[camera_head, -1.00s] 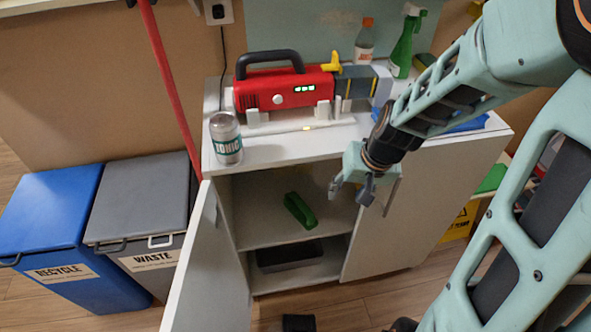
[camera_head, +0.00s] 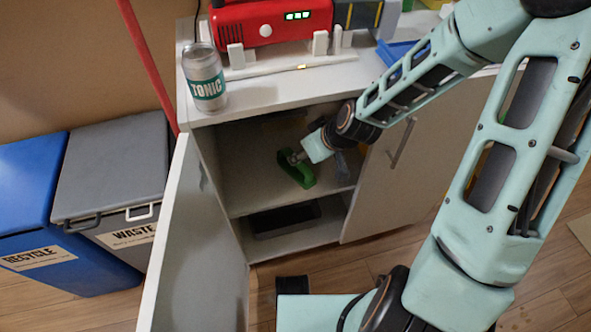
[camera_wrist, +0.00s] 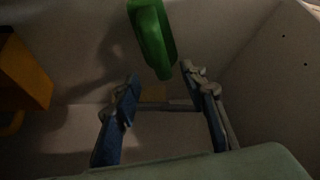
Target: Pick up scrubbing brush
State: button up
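The scrubbing brush is a green, handled piece (camera_head: 298,174) on the upper inside shelf of the open cabinet. My gripper (camera_head: 292,157) reaches into the cabinet from the right, close to the brush's far end. In the wrist view the brush (camera_wrist: 152,38) lies just beyond the fingertips, roughly in line with the gap between them. My gripper (camera_wrist: 161,74) is open there, with its two blue-padded fingers apart and nothing held between them. I cannot tell whether a fingertip touches the brush.
The open cabinet door (camera_head: 195,240) stands at the left, and the closed door (camera_head: 395,185) at the right. A dark tray (camera_head: 284,219) lies on the lower shelf. A tonic can (camera_head: 205,78) stands on the cabinet top. A yellow object (camera_wrist: 25,75) is at the wrist view's left.

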jog(key=b+x, duration=0.2)
jog(key=x, duration=0.3)
jog(key=shift+s+f, duration=0.1)
jog(key=shift+s, duration=0.1)
jog(key=shift+w+a+f+b, duration=0.1)
jog(key=shift+w+f+b, duration=0.15)
jog(key=shift+f+b, duration=0.05)
grip_shut()
jog(key=shift+r, duration=0.1)
